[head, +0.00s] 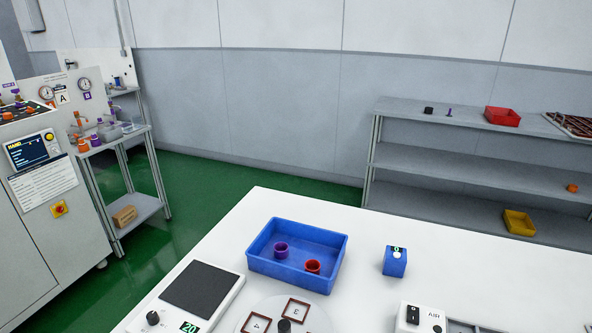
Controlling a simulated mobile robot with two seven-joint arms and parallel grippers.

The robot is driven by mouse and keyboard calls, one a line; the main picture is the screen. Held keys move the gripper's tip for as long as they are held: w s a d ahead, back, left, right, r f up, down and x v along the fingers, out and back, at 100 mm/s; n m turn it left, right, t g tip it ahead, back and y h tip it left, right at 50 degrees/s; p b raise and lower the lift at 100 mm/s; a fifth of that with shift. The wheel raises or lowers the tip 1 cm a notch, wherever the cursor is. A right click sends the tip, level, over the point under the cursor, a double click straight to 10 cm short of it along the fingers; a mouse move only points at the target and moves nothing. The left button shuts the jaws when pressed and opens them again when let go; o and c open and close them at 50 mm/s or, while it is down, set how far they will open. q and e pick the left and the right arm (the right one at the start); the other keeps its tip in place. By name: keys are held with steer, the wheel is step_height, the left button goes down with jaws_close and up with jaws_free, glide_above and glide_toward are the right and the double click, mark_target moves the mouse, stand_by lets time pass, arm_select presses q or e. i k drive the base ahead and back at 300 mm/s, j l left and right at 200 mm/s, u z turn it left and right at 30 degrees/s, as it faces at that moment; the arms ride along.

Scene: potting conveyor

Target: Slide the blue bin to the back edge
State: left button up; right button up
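The blue bin (296,272) is an open rectangular tray on the white table (357,245), seen in the head view below the middle. It holds a purple ring-shaped part (281,250) and a red ring-shaped part (312,267). The bin stands a little in from the table's back edge, with a strip of bare white top behind it. Neither of my grippers is in the head view, and nothing touches the bin from above.
A small blue box with a display (395,262) stands right of the bin. A scale with a dark plate (203,289) is at front left, and a round numbered plate (262,308) is in front. A grey shelf (450,160) stands behind the table.

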mark_target(305, 242)
steer(key=k+j+z, duration=0.15)
steer(key=z, duration=0.25)
steer(key=k+j+z, duration=0.15)
steer(key=z, duration=0.2)
steer(key=k+j+z, duration=0.15)
steer(key=z, duration=0.25)
